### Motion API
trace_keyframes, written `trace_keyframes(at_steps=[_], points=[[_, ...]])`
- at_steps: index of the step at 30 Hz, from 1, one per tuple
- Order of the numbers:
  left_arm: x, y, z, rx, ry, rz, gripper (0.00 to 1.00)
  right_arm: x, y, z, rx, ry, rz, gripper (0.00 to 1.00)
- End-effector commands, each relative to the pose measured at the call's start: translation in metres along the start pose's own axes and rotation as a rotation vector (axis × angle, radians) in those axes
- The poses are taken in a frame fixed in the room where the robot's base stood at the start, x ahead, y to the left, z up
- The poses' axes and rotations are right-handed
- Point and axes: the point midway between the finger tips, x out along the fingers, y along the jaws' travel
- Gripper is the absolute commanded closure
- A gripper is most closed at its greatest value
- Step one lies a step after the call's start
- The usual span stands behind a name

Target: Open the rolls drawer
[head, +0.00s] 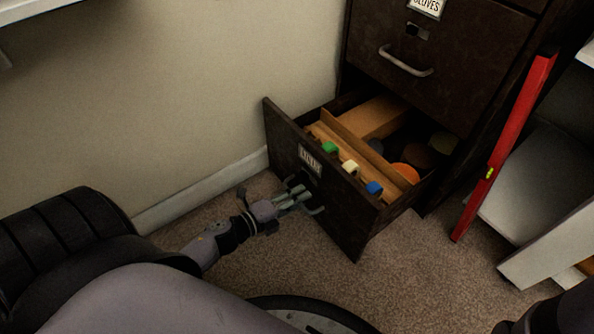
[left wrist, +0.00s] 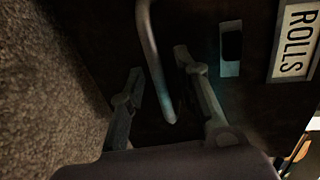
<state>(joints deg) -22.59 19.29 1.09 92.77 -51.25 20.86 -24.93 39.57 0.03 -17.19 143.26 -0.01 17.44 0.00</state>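The rolls drawer (head: 340,205) is the low drawer of a dark cabinet and stands pulled well out, its inside showing. Its ROLLS label (left wrist: 293,40) reads clearly in the left wrist view. My left gripper (head: 300,196) is at the drawer front, at the handle. In the left wrist view the handle (left wrist: 152,60) runs between the two fingers of my left gripper (left wrist: 160,75), with gaps visible, so the fingers are apart around it. My right gripper is not in view.
The drawer holds green (head: 330,148), cream (head: 351,167) and blue (head: 374,188) pieces, plus round items behind. The closed gloves drawer (head: 440,60) is above. A red level-like bar (head: 505,145) leans at right. A wall (head: 150,100) stands left; carpet lies in front.

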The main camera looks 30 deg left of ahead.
Motion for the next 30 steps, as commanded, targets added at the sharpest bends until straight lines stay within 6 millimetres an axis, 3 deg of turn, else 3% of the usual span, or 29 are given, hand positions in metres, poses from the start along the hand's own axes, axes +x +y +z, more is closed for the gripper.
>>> trace_keyframes(at_steps=[6, 10, 24, 30], points=[[-0.001, 0.000, 0.000, 0.000, 0.000, 0.000, 0.71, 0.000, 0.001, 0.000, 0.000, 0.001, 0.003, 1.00], [-0.012, 0.001, 0.000, 0.000, -0.001, 0.002, 0.71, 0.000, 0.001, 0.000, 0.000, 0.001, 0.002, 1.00], [-0.102, 0.001, 0.000, -0.001, -0.001, 0.002, 0.71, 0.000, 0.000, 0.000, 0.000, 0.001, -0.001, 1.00], [-0.119, 0.000, 0.000, 0.000, 0.000, 0.000, 0.71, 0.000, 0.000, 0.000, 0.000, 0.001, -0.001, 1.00]])
